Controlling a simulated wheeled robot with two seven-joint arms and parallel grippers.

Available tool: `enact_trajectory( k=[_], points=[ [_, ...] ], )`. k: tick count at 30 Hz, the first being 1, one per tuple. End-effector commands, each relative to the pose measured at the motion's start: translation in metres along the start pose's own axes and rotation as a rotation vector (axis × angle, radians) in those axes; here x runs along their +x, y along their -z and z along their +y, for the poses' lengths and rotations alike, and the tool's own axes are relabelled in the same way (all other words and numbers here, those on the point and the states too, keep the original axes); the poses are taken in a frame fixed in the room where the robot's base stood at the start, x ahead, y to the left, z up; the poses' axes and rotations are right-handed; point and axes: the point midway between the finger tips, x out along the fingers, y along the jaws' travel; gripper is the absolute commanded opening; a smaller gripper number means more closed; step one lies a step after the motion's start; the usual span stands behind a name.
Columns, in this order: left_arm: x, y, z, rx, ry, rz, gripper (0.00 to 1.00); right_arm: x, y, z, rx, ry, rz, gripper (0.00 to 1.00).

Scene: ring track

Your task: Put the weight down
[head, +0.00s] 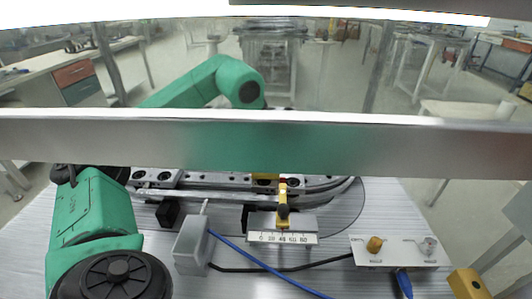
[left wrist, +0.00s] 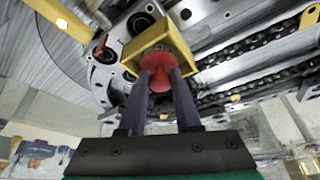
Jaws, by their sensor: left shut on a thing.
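My left gripper (left wrist: 160,85) is shut on a red, round, waisted piece, which looks like the weight (left wrist: 158,62), in the left wrist view. A yellow block or bracket (left wrist: 150,42) sits right at the far end of the red piece. I cannot tell whether the two touch. My right gripper is not in view.
The metal ring track (head: 220,194) lies below the beam (head: 400,146); its chain (left wrist: 250,88) shows in the wrist view. A scale with a yellow lever (head: 283,238), a grey box (head: 190,245), a knob panel (head: 395,251) and cables occupy the table front.

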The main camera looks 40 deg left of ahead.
Motion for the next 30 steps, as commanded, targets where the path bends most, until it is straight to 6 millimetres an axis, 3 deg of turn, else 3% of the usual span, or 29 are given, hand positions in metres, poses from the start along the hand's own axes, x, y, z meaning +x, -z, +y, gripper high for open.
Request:
enact_trajectory(
  k=[2,3,4,15,17,24,30],
  points=[
    [0.001,0.000,0.000,0.000,0.000,0.002,0.00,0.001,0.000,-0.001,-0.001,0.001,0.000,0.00],
    [0.002,-0.001,0.000,0.000,0.000,0.000,0.36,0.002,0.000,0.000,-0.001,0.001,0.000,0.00],
    [0.002,-0.001,0.000,0.000,0.000,0.000,0.45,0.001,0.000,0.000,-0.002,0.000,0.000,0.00],
    [-0.007,0.002,0.000,0.000,-0.001,0.003,0.45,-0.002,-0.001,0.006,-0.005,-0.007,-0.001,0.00],
    [-0.018,0.002,0.000,0.000,-0.001,0.004,0.45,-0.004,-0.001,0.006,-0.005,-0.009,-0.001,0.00],
    [-0.086,0.003,0.001,0.001,-0.002,0.007,0.45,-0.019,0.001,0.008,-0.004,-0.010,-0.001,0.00],
    [-0.118,0.001,0.000,0.001,-0.001,0.002,0.45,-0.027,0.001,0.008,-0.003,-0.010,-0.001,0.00]
  ],
)
